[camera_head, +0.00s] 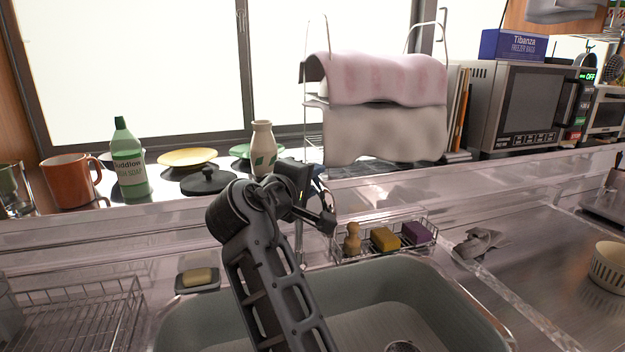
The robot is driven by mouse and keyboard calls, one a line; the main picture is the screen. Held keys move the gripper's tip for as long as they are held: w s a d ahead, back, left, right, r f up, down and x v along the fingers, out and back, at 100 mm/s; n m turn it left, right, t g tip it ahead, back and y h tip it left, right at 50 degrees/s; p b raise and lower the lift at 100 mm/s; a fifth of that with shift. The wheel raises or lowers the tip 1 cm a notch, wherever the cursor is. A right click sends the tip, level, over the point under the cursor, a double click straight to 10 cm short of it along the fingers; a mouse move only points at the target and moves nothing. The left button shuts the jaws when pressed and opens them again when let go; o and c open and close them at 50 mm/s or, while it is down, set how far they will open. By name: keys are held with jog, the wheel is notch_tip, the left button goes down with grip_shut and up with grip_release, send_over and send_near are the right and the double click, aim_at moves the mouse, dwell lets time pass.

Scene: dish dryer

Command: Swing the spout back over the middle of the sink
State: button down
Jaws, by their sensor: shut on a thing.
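The sink (455,305) is a grey-green basin at the bottom middle, with a drain at its lower right. My arm reaches up across its left part to the back edge. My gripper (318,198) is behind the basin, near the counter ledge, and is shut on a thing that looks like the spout. A thin strip of metal (300,243), likely part of the faucet, shows just right of my arm. Most of the spout is hidden by my gripper and arm, so I cannot tell its exact direction.
A wire caddy (385,250) with a brush and two sponges sits close right of my gripper. A soap dish (197,280) lies left of my arm. A bottle (262,150), black lid (207,181) and towel rack (325,160) stand behind. The basin's right part is clear.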

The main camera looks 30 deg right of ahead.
jog(key=c, duration=1)
grip_release()
jog(key=b+v, duration=0.1)
jog(key=v, duration=0.6)
jog(key=shift+s+a, duration=0.2)
jog(key=shift+a, duration=0.1)
